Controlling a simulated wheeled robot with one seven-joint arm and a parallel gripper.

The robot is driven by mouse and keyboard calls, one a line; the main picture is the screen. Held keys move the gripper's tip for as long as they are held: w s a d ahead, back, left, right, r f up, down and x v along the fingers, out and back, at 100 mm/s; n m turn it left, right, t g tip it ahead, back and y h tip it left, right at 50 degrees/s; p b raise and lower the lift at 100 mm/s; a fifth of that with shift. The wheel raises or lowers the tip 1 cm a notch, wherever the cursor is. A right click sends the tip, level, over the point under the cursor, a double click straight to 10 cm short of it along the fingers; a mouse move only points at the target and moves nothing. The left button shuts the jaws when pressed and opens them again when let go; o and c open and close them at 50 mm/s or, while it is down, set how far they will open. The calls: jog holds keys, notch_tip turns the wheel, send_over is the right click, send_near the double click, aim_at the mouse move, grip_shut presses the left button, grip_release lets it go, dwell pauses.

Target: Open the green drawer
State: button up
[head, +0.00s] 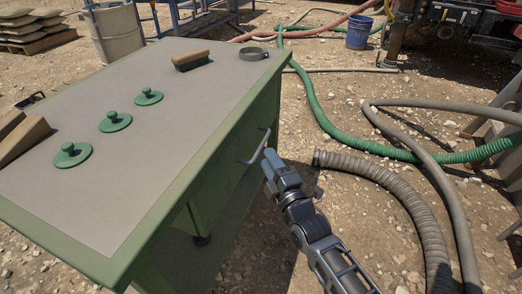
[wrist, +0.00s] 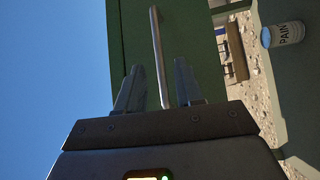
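The green drawer (head: 225,184) is under the grey top of a green-edged workbench (head: 150,135), and its front looks flush with the bench side. Its grey bar handle (head: 256,150) sticks out from the front; it also shows in the wrist view (wrist: 157,50). My gripper (head: 270,163) is at the handle. In the wrist view the two fingers (wrist: 160,85) stand apart, with the handle bar running between them and a visible gap on the right. I cannot tell if the left finger touches it. The drawer's inside is hidden.
Several green knobbed discs (head: 115,121), a brush (head: 190,60) and a dark ring (head: 253,54) lie on the bench top. A grey ribbed hose (head: 385,180) and a green hose (head: 340,137) lie on the stony ground at right. A paint can (wrist: 283,35) shows in the wrist view.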

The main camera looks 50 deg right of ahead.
aim_at(261, 145)
jog(key=b+x, duration=0.1)
jog(key=x, duration=0.5)
grip_shut()
dwell(0.3)
